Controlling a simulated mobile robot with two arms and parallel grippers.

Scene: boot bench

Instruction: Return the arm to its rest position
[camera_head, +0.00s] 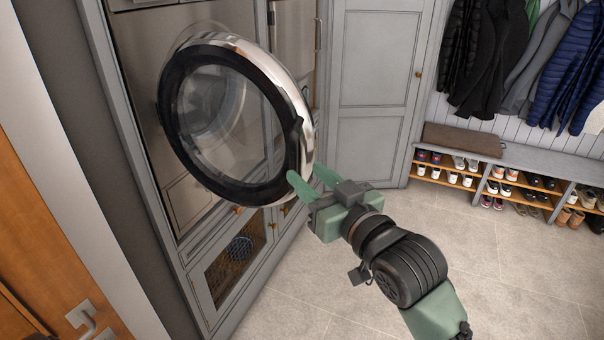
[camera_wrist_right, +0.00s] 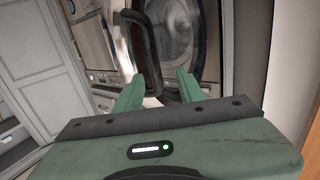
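My right gripper (camera_head: 305,172) reaches in from the lower right, with its green fingers at the lower right edge of the round washer door (camera_head: 292,95). In the right wrist view the fingers of my right gripper (camera_wrist_right: 160,77) are spread apart, with nothing clearly held. The door has a chrome and black rim around glass and stands swung open from the machine. Its dark rim also shows in the right wrist view (camera_wrist_right: 147,60), just beyond the fingers; I cannot tell whether they touch it. My left gripper is out of view.
A shoe bench (camera_head: 510,172) with several shoes and coats (camera_head: 515,50) above stands at the back right. A tall grey cabinet (camera_head: 375,60) is behind the door. A wooden door (camera_head: 40,230) is at the left. The tiled floor (camera_head: 500,265) at right is clear.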

